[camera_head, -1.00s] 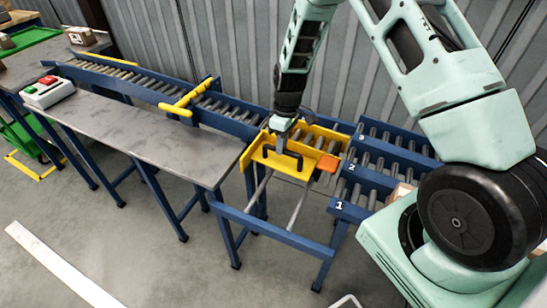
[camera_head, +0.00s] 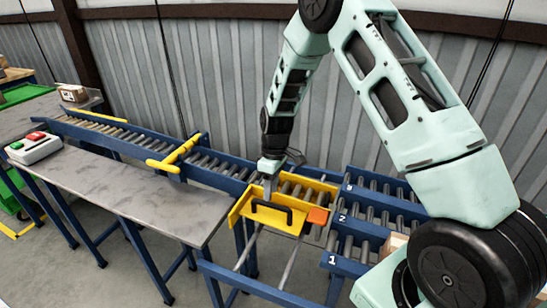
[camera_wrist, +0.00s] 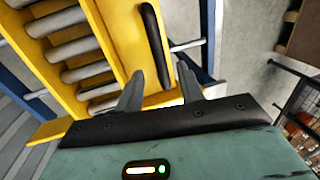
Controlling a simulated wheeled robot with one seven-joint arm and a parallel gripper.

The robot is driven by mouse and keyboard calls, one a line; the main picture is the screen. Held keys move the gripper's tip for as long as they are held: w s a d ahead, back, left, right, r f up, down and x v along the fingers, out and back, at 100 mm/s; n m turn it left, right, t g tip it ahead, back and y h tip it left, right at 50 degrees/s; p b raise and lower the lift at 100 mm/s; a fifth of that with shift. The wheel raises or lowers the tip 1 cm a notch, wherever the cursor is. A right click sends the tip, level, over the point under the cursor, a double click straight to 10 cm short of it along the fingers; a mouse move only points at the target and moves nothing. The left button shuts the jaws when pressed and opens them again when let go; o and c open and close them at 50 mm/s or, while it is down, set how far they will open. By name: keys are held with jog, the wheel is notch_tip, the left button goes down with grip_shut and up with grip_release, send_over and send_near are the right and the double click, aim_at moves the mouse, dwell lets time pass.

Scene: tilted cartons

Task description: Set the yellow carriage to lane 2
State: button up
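The yellow carriage (camera_head: 298,214) sits on two rails across the end of the incoming conveyor, with rollers on its bed. My gripper (camera_head: 267,194) points down at the handle. In the wrist view my fingers (camera_wrist: 160,90) are apart, with the lower end of the handle (camera_wrist: 154,42) between or just beyond them; contact cannot be told.
Lane 1 (camera_head: 347,262) is nearest, lane 3 (camera_head: 384,187) farthest. A yellow gate bar (camera_head: 174,152) crosses the incoming conveyor (camera_head: 222,172). A grey table (camera_head: 140,195) with a button box (camera_head: 34,148) stands left. A carton (camera_head: 394,243) sits on the lanes beside my arm.

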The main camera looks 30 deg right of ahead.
notch_tip(320, 180, up, 14)
jog(key=w+d+b, duration=0.1)
jog(key=d, duration=0.1)
jog(key=shift+w+f, duration=0.2)
jog(key=shift+w, duration=0.1)
jog(key=shift+d, duration=0.1)
